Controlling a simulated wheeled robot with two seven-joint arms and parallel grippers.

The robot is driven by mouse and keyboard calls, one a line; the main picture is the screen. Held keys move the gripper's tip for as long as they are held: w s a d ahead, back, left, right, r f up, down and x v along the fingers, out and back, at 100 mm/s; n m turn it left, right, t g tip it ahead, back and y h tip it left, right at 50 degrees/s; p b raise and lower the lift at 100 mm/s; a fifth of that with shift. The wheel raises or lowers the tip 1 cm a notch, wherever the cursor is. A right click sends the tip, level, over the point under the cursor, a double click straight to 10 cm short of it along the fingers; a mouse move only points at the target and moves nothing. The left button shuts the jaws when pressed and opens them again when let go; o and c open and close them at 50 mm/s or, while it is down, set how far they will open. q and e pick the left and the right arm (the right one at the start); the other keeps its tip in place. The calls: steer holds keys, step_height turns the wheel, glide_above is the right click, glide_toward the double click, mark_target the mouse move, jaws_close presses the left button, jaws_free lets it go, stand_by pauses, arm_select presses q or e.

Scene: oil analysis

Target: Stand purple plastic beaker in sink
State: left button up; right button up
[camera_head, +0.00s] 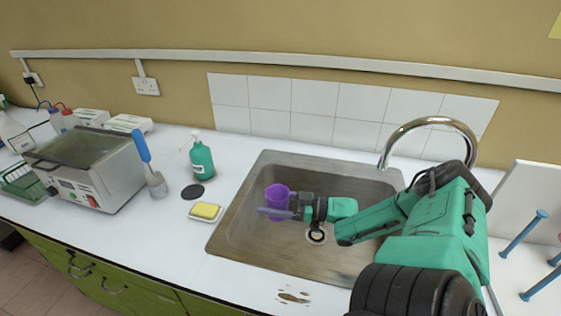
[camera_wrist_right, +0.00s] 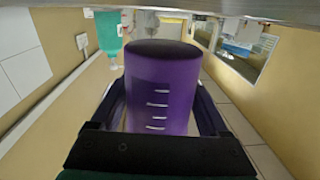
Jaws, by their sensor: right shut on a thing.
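The purple plastic beaker (camera_head: 277,193) is upright over the left part of the sink (camera_head: 232,222) in the head view, its open mouth up. My right gripper (camera_head: 278,212) reaches in from the right and is shut on the beaker's sides. In the right wrist view, which is upside down, the beaker (camera_wrist_right: 161,85) fills the middle between the fingers, with white marks on its wall. The green bottle and wall show past it, so the beaker seems held high, clear of the basin floor; the exact gap is unclear. My left gripper is not in view.
A curved tap (camera_head: 430,124) rises at the sink's back right. A yellow sponge (camera_head: 205,211) on a dish, a black disc (camera_head: 193,192) and a green pump bottle (camera_head: 202,160) stand left of the sink. A drain (camera_head: 316,236) shows in the basin. Blue pegs (camera_head: 523,234) stick out at right.

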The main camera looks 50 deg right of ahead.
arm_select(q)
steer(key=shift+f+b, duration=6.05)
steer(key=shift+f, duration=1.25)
arm_select(e)
steer(key=shift+w+d+f, duration=0.1)
steer(key=shift+f, duration=3.65)
steer(key=shift+w+d+f, duration=0.1)
steer(key=shift+f, duration=3.6)
steer(key=o, duration=1.3)
steer(key=shift+s, duration=0.1)
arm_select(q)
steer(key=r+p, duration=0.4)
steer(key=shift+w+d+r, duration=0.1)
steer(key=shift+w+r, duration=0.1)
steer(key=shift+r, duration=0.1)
arm_select(e)
steer(key=v, duration=0.5)
steer(key=r+v, duration=0.1)
steer(key=v, duration=0.1)
steer(key=shift+s+d+r, duration=0.1)
steer(key=shift+s, duration=0.1)
